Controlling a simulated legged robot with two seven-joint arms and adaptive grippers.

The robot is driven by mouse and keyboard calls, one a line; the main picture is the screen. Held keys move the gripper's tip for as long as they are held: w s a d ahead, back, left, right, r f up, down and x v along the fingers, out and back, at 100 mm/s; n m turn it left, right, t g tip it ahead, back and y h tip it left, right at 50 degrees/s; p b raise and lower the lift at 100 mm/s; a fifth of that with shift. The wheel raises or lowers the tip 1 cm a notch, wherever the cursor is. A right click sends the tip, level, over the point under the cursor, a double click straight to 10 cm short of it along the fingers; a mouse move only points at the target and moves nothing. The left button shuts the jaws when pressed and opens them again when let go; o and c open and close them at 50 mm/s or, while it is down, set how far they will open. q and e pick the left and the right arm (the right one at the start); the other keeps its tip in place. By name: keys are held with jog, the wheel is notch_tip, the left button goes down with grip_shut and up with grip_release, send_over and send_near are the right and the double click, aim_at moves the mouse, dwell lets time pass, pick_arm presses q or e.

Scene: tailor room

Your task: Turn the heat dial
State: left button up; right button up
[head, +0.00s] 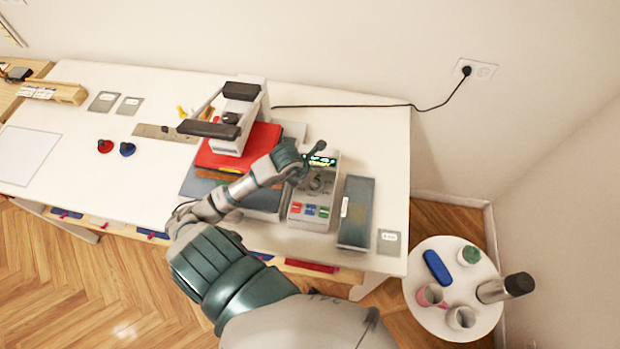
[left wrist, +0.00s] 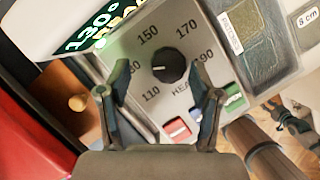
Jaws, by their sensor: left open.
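The heat dial (left wrist: 170,66) is a round black knob on a grey panel (left wrist: 184,24) marked from 110 to 190. Its white mark points left, towards the partly hidden 130. The green display (left wrist: 92,38) reads 130°. My left gripper (left wrist: 160,80) is open, with one finger on each side of the dial; I cannot tell whether they touch it. In the head view my left gripper (head: 312,165) is above the control box (head: 308,222), largely covering the dial. A dark arm part (left wrist: 292,124), perhaps my right gripper, shows at the right of the wrist view.
Red, blue and green buttons (head: 310,210) sit below the dial. A heat press (head: 238,110) with red cloth (head: 258,138) stands left of the box. A dark grey block (head: 356,212) lies close on the right. A round side table (head: 425,318) holds cups and a flask.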

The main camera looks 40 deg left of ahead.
pick_arm(q)
jog(key=shift+w+d+f, duration=0.15)
jog(key=shift+d+f, duration=0.1)
jog(key=shift+d, duration=0.35)
jog(key=shift+w+d+f, duration=0.15)
jog(key=shift+d+f, duration=0.05)
jog(key=shift+d, duration=0.35)
jog(key=shift+a, duration=0.1)
jog(key=shift+a+f, duration=0.1)
jog(key=shift+a, duration=0.2)
jog(key=shift+c, duration=1.2)
jog(key=shift+a, duration=0.35)
jog(key=c, duration=0.4)
jog(key=shift+a+f, duration=0.1)
jog(key=shift+a, duration=0.15)
jog(key=c, duration=0.5)
jog(key=shift+d, duration=0.45)
jog(key=shift+a, duration=0.25)
pick_arm(e)
jog(key=shift+d+f, duration=0.15)
jog(key=shift+d, duration=1)
jog(key=shift+a+f, duration=0.1)
jog(key=shift+a, duration=0.1)
